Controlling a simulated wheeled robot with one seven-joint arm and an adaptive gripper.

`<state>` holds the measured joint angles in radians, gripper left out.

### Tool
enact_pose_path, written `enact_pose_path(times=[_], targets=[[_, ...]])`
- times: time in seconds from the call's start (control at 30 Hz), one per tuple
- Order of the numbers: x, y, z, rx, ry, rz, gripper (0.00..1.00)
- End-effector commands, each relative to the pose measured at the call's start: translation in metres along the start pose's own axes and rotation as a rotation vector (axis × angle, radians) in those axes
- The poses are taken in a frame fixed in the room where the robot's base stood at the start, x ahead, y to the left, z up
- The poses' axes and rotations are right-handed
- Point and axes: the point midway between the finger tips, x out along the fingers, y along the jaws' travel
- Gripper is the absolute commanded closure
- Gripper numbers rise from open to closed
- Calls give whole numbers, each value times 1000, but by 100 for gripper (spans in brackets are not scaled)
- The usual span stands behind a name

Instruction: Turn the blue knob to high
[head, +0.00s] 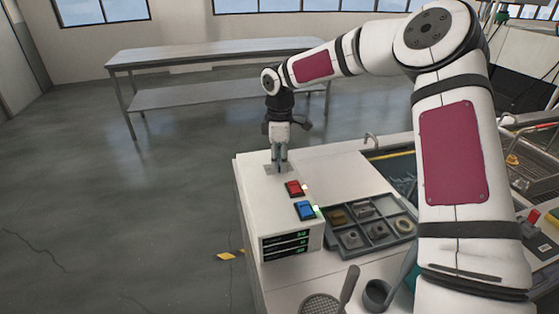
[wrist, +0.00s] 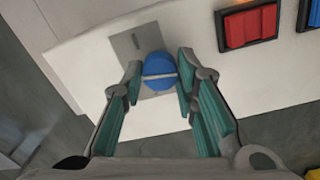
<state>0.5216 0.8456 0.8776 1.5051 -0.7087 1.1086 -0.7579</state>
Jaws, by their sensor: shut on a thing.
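The blue knob (wrist: 158,73) sits on a grey plate (wrist: 128,48) on the white top of the unit, in the wrist view. A pale line runs across the knob, nearly level in the picture. A short dark mark shows on the plate above the knob. My gripper (wrist: 159,82) has its teal-padded fingers on the left and right sides of the knob and is shut on it. In the head view my gripper (head: 279,162) points down at the plate near the unit's far left corner, and its fingers hide the knob.
A red rocker switch (head: 294,188) and a blue rocker switch (head: 306,210) stand near the knob on the unit. A green-lit display (head: 286,244) is on its front. A grey parts tray (head: 340,250) lies to the right. A metal table (head: 210,53) stands behind.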

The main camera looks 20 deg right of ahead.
Motion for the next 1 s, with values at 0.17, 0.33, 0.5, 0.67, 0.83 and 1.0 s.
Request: enact_pose_path(times=[0.17,0.33,0.5,0.67,0.83,1.0], targets=[[-1,1,0,147,-6,3,100],[0,1,-1,309,-8,3,100],[0,1,-1,470,-10,3,100],[0,1,-2,609,-12,2,100],[0,1,-1,734,-15,2,100],[0,1,-1,825,-15,1,100]])
